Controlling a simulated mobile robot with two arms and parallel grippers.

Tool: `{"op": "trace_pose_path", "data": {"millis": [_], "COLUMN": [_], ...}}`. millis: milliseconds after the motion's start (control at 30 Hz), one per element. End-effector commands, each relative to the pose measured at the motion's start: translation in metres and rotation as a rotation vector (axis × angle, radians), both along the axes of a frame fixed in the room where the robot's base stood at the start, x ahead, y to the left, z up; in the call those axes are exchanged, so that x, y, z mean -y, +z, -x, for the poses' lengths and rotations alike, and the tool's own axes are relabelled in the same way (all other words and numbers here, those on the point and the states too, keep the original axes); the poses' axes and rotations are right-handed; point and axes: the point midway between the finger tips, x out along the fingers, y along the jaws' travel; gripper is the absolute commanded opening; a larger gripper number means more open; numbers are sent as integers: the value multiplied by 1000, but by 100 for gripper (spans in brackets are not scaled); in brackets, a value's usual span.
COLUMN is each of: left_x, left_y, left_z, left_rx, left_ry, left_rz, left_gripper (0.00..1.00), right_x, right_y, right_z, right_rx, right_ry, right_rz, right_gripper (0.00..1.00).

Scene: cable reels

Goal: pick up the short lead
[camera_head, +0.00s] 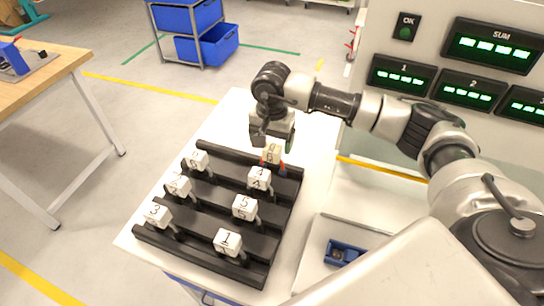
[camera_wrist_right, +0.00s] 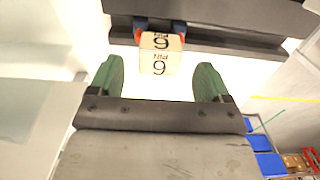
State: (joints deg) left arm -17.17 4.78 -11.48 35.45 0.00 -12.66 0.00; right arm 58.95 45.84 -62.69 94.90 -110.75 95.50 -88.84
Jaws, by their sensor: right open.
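Several white numbered blocks sit on the dark rack (camera_head: 196,222) on the white table. A cream block marked 6 (camera_head: 271,154) is at the rack's far right corner, with red and blue ends beside it. I cannot tell for sure which of these is the short lead. In the right wrist view the cream block (camera_wrist_right: 160,54) has a dark rail behind it. My right gripper (camera_head: 272,139) is just above and behind this block. In the wrist view its green fingers (camera_wrist_right: 159,78) are wide apart and empty, with the block ahead between them. My left gripper is out of view.
Other blocks are marked 4 (camera_head: 260,178), 5 (camera_head: 245,207), 1 (camera_head: 228,242) and 3 (camera_head: 157,215). A panel with green displays (camera_head: 403,76) stands at the right. A blue holder (camera_head: 345,253) is on the lower right surface. A wooden table (camera_head: 60,72) is at the left.

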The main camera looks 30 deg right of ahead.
Motion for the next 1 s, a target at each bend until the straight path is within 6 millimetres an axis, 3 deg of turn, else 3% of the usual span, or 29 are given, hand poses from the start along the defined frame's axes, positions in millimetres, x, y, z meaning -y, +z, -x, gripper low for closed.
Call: {"op": "trace_pose_path", "data": {"millis": [33,200,467,833,1000], "left_x": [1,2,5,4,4], "left_y": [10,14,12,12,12], "left_z": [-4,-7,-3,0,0], "left_rx": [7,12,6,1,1], "left_ry": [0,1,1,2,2], "left_rz": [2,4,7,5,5], "left_gripper": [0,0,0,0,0], "right_x": [0,0,0,0,0], "right_y": [-4,-25,-29,-29,-28], "right_z": [1,0,0,0,0], "right_rx": [-4,-1,1,1,1], "right_ry": [-1,-2,-1,-1,-1], "right_rz": [0,-1,-1,-1,-1], "right_gripper": [79,79,79,22,22]}}
